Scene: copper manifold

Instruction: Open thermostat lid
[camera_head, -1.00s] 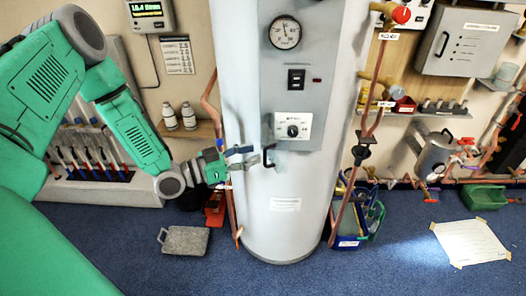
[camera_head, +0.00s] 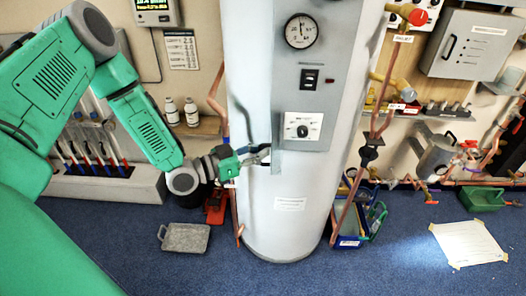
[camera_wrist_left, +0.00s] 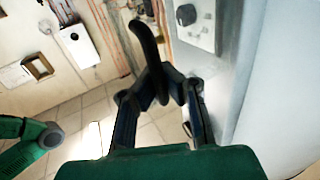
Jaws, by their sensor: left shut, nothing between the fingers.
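The thermostat (camera_head: 303,128) is a pale panel with a round black dial on the front of the tall grey cylinder (camera_head: 285,225). Its dial also shows in the left wrist view (camera_wrist_left: 187,15). My left gripper (camera_head: 264,153) is at the panel's lower left, close to the cylinder's face. In the left wrist view its fingertips (camera_wrist_left: 165,72) are drawn together beside a black curved handle (camera_wrist_left: 147,52). The gripper is shut with nothing between its fingers. Whether the fingers touch the handle is unclear. The panel shows no visible opening. My right gripper is not in view.
A round gauge (camera_head: 301,31) and a black switch (camera_head: 309,79) sit above the thermostat. Copper pipes (camera_head: 377,115) run along the cylinder's right side. A grey tray (camera_head: 186,237) lies on the blue floor, which is mostly open in front.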

